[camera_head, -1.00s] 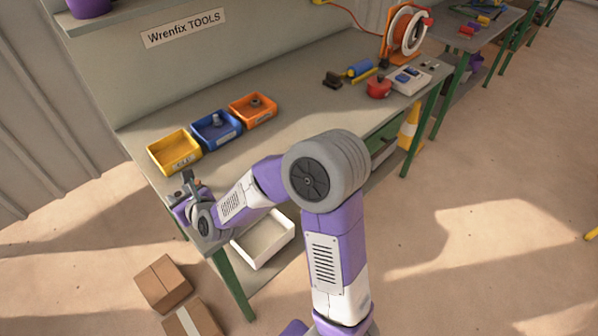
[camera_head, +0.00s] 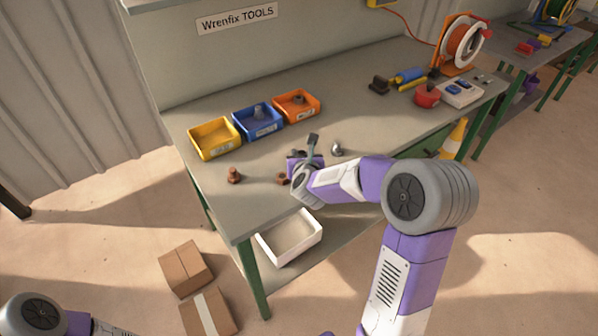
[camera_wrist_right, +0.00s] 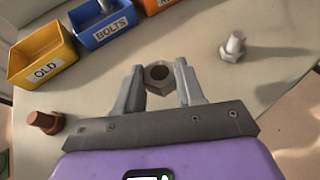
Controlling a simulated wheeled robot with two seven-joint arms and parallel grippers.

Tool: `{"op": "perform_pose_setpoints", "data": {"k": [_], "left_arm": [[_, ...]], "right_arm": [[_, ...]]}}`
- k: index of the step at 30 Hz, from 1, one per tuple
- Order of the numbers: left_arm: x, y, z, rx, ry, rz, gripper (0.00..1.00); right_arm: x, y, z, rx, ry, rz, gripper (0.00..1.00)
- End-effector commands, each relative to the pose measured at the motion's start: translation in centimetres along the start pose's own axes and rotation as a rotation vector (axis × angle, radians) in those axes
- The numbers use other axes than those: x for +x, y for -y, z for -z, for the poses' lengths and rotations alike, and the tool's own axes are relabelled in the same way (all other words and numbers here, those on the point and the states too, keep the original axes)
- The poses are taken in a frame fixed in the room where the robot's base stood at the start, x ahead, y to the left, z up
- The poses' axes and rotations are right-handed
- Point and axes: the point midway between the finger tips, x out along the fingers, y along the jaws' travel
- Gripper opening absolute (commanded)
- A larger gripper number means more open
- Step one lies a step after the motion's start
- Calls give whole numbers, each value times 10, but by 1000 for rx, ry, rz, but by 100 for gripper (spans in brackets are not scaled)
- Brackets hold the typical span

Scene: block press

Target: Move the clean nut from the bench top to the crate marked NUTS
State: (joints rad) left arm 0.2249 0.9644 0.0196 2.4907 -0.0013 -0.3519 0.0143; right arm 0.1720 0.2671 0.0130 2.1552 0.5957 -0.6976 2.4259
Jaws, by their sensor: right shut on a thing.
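My right gripper (camera_head: 305,150) is over the bench top (camera_head: 370,115), in front of the blue and orange crates. In the right wrist view its jaws (camera_wrist_right: 160,82) are shut on a grey hexagonal nut (camera_wrist_right: 157,73), hole facing the camera. In the head view the gripper largely hides this nut. The orange crate (camera_head: 309,115) stands at the right end of the row with a nut inside; its label is too small to read. My left gripper is out of view.
The yellow crate (camera_wrist_right: 28,79) reads OLD and the blue one (camera_wrist_right: 104,40) reads BOLTS. A rusty bolt (camera_head: 233,175), a rusty nut (camera_head: 282,179) and a silver bolt (camera_head: 337,149) stand near the gripper. A red tape roll (camera_head: 428,96) and cable reel (camera_head: 463,45) are farther right.

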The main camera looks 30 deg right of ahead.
Motion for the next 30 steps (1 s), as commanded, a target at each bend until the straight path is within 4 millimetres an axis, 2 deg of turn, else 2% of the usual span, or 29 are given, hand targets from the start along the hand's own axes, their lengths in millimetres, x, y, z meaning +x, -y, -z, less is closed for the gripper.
{"op": "perform_pose_setpoints", "data": {"k": [1, 7, 13, 26, 27, 29, 30], "left_arm": [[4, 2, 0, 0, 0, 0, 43], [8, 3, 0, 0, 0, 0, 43], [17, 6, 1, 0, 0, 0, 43], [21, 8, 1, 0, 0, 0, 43], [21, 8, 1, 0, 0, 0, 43], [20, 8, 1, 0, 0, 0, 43], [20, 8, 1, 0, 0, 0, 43]], "right_arm": [[4, 0, 8, -1, -1, 0, 0], [9, 0, 21, 0, 1, 0, 0], [20, 0, 47, -1, 0, -1, 0], [21, -1, 51, 1, 3, -2, 0], [21, -1, 51, 0, 2, -2, 41], [21, -1, 50, 0, 2, -2, 49], [21, -1, 50, 0, 2, -2, 49]]}}
